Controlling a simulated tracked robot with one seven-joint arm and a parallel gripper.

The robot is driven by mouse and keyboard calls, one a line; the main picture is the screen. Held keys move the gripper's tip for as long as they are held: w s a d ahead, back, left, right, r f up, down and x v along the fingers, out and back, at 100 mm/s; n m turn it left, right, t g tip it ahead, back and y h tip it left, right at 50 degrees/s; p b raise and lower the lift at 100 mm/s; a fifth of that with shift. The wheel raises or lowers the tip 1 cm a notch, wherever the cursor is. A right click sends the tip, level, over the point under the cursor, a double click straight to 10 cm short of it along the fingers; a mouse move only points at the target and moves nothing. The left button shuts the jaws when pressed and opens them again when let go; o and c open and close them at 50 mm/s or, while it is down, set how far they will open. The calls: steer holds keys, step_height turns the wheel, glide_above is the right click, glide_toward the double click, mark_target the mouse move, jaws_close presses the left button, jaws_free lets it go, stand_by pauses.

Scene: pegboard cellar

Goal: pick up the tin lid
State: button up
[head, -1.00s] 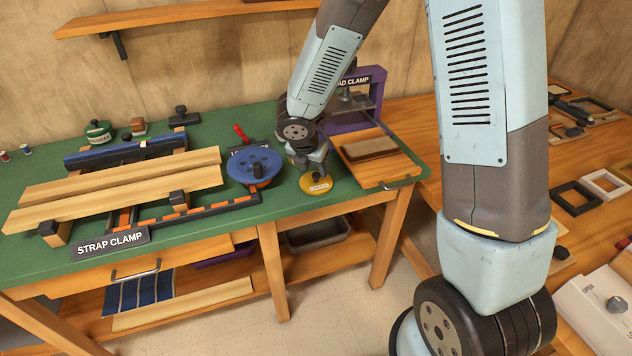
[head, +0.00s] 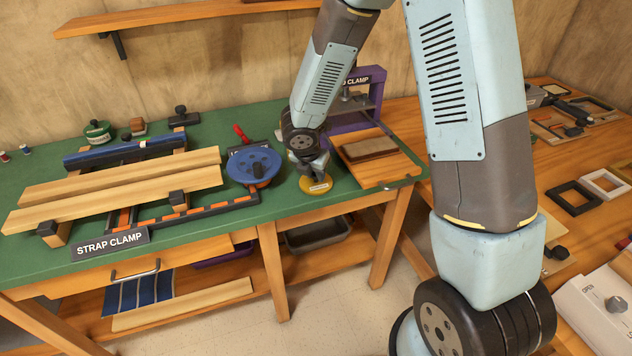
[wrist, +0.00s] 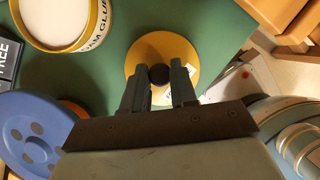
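The tin lid is a flat yellow disc (head: 316,187) with a pale label, lying on the green bench top near its front edge. In the wrist view the lid (wrist: 165,44) shows a round black knob (wrist: 160,74) at its middle. My gripper (wrist: 159,70) is right above the lid, its two dark fingers apart on either side of the knob. Small gaps seem to show between fingers and knob, though contact is hard to judge. In the head view my gripper (head: 314,172) partly hides the lid and covers the knob.
An open glue tin (wrist: 62,20) with a yellow rim stands close by. A blue disc (head: 254,167) lies left of the lid. A purple clamp (head: 372,88) and a wooden board (head: 378,172) are to the right. The strap clamp with planks (head: 120,182) fills the left bench.

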jaws_close()
